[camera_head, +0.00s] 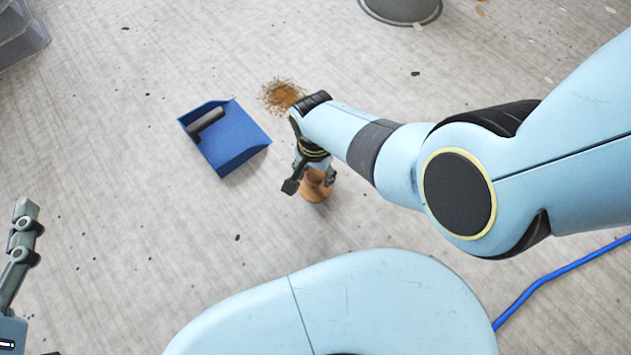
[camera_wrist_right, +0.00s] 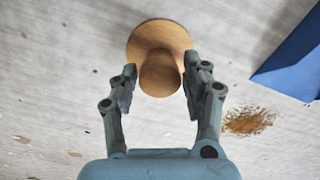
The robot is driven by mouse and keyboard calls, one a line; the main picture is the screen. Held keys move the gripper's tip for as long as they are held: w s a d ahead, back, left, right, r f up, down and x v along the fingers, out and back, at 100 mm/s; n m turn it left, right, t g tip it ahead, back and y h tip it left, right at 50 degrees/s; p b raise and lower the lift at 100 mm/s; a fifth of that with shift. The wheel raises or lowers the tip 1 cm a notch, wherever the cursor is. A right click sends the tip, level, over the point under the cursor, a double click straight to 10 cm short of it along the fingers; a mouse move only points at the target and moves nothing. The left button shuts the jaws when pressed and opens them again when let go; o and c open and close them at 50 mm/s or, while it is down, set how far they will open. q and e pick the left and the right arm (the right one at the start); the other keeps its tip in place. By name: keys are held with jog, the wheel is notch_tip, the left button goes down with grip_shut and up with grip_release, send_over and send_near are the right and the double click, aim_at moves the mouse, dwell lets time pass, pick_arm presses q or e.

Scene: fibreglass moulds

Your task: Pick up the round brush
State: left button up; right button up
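The round brush is a wooden piece (camera_head: 315,192) with a wide round base and a knob-like handle, standing on the floor below the dustpan. In the right wrist view the brush (camera_wrist_right: 160,76) lies between my fingers. My right gripper (camera_head: 311,180) is over it and hides part of it. In the wrist view the right gripper (camera_wrist_right: 163,74) is open, one finger on each side of the handle, with a narrow gap visible on the left; contact on the right is unclear. My left gripper (camera_head: 24,232) is at the left edge, away from the brush, only partly seen.
A blue dustpan (camera_head: 232,138) with a dark handle lies up and left of the brush. A pile of brown debris (camera_head: 281,95) is above the gripper. A grey round container (camera_head: 402,8) is at the top edge. A blue cable (camera_head: 560,275) runs at lower right.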

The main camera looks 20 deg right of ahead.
grip_shut()
pick_arm(q)
jog(key=shift+f, duration=0.1)
pick_arm(e)
jog(key=shift+r, duration=0.15)
pick_arm(q)
jog(key=s+f+g+p, duration=0.2)
jog(key=s+f+g, duration=0.2)
jog(key=s+f, duration=0.35)
pick_arm(e)
jog(key=shift+r, duration=0.95)
notch_tip(320, 180, up, 2)
jog(key=shift+w+r+p, duration=0.1)
jog(key=shift+w+p, duration=0.05)
jog(key=shift+p, duration=0.55)
pick_arm(q)
notch_tip(320, 180, up, 6)
jog(key=s+a+n+g+y+p, duration=0.1)
jog(key=a+g+p, duration=0.1)
jog(key=g+p, duration=0.4)
jog(key=shift+s+r+g+y, duration=0.2)
jog(key=shift+r+g+y, duration=0.1)
jog(key=shift+g, duration=1.5)
pick_arm(e)
jog(key=d+r, duration=0.6)
jog(key=d, duration=0.5)
jog(key=shift+d+r, duration=0.3)
jog(key=shift+d, duration=0.05)
